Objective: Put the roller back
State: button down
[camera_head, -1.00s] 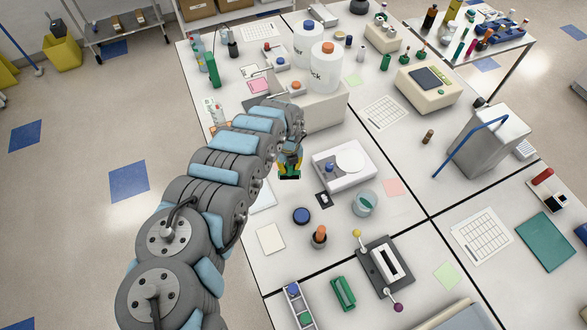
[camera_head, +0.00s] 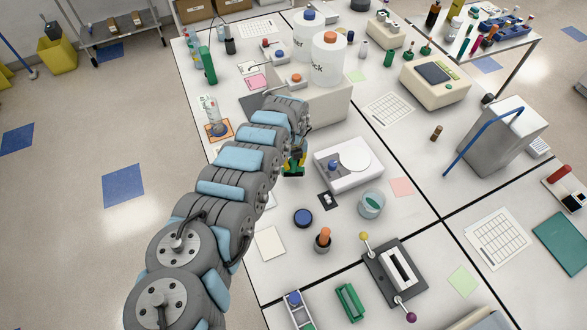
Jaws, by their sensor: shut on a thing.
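My gripper (camera_head: 294,163) hangs at the end of my arm, just left of the white balance (camera_head: 348,162). It is shut on a small green thing (camera_head: 293,173), probably the roller, which appears to be above the table. The fingers and arm hide most of its shape. A green open holder (camera_head: 350,302) lies on the white table at the front, left of a dark grey device with a white centre (camera_head: 396,272). I cannot tell whether this holder belongs to the roller.
A blue round lid (camera_head: 303,218), a small pot with an orange-topped thing (camera_head: 323,241) and a glass beaker (camera_head: 371,204) stand near my gripper. Large bottles (camera_head: 328,60) stand on a beige box behind. A narrow rack (camera_head: 299,311) is at the front edge.

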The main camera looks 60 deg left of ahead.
aim_at(293, 168)
jog(key=shift+f+b, duration=0.8)
jog(key=shift+f, duration=0.55)
jog(key=shift+f, duration=0.2)
jog(key=c, duration=0.9)
grip_release()
jog(key=shift+c, duration=0.2)
jog(key=shift+r, duration=0.15)
jog(key=shift+r, duration=2.85)
jog(key=shift+d+r, duration=0.15)
jog(key=shift+r, duration=3.05)
